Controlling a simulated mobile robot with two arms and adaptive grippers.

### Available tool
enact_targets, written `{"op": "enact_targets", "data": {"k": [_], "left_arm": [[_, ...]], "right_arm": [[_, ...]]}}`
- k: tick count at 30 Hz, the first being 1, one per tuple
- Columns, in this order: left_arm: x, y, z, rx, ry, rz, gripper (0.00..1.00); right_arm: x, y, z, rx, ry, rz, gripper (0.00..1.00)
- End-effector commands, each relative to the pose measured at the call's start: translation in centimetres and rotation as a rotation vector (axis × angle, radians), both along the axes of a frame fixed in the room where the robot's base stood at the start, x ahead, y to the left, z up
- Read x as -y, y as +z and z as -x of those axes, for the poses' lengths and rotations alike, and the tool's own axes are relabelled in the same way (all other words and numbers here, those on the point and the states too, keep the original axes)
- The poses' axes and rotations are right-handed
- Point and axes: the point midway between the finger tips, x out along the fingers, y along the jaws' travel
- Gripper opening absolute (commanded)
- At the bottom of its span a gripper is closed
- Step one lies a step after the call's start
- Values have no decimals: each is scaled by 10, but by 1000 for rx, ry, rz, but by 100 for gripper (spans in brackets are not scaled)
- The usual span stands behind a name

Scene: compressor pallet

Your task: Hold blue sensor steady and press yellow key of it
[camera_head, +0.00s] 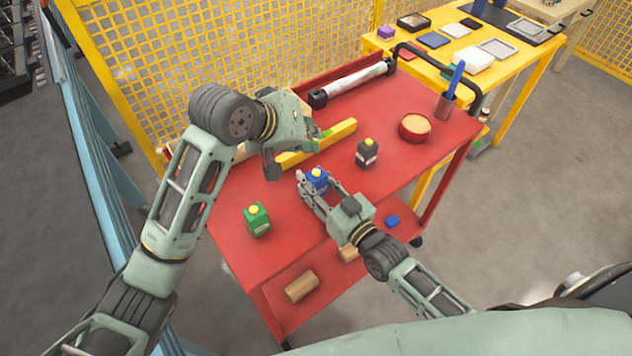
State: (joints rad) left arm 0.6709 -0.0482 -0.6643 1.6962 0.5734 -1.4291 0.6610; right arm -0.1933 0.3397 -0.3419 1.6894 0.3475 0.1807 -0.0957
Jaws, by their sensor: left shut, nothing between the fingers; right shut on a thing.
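The blue sensor (319,184) with a yellow key (316,173) on top stands upright on the red cart's top (385,185). My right gripper (312,188) is shut on the blue sensor from the near side; its fingers hide part of the body. My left gripper (274,166) is shut and empty. It is up and to the left of the blue sensor in the picture, apart from the yellow key. A green sensor (257,221) and a dark grey sensor (367,154), each with a yellow key, stand to the left and right of the blue one.
A yellow bar (338,137) lies behind the blue sensor, partly hidden by my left gripper. Wooden blocks (302,286) lie on the lower shelf. The cart top's front right is clear.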

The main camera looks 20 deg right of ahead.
Motion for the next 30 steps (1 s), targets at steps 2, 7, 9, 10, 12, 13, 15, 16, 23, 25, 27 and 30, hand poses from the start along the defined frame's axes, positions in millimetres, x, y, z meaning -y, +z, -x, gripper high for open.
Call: {"op": "enact_targets", "data": {"k": [2, 7, 9, 10, 12, 13, 15, 16, 23, 25, 27, 30], "left_arm": [[0, 0, 0, 0, 0, 0, 0], [0, 0, 0, 0, 0, 0, 0], [0, 0, 0, 0, 0, 0, 0], [0, 0, 0, 0, 0, 0, 0], [0, 0, 0, 0, 0, 0, 0], [0, 0, 0, 0, 0, 0, 0], [0, -1, 0, 0, 0, 0, 0], [0, -1, 0, 0, 0, 0, 0], [0, -1, 0, 0, 0, 0, 0], [0, -1, 0, 0, 0, 0, 0], [0, -1, 0, 0, 0, 0, 0], [0, -1, 0, 0, 0, 0, 0]], "right_arm": [[0, 1, 0, 2, 0, -1, 4], [0, 1, 0, 2, 0, -1, 4], [0, 1, 0, 2, 0, -1, 35], [0, 1, 0, 2, 0, -1, 37], [0, 1, 0, 2, 0, -1, 44], [0, 1, 0, 1, 0, 0, 46], [0, 1, 0, 1, 0, 0, 52], [0, 0, 0, 1, 0, 0, 55], [0, 0, 0, 1, 0, 0, 55], [0, 0, 0, 0, 0, 0, 55], [1, -1, 3, -1, 0, 0, 55], [5, -1, 12, -2, 0, 1, 55]]}}
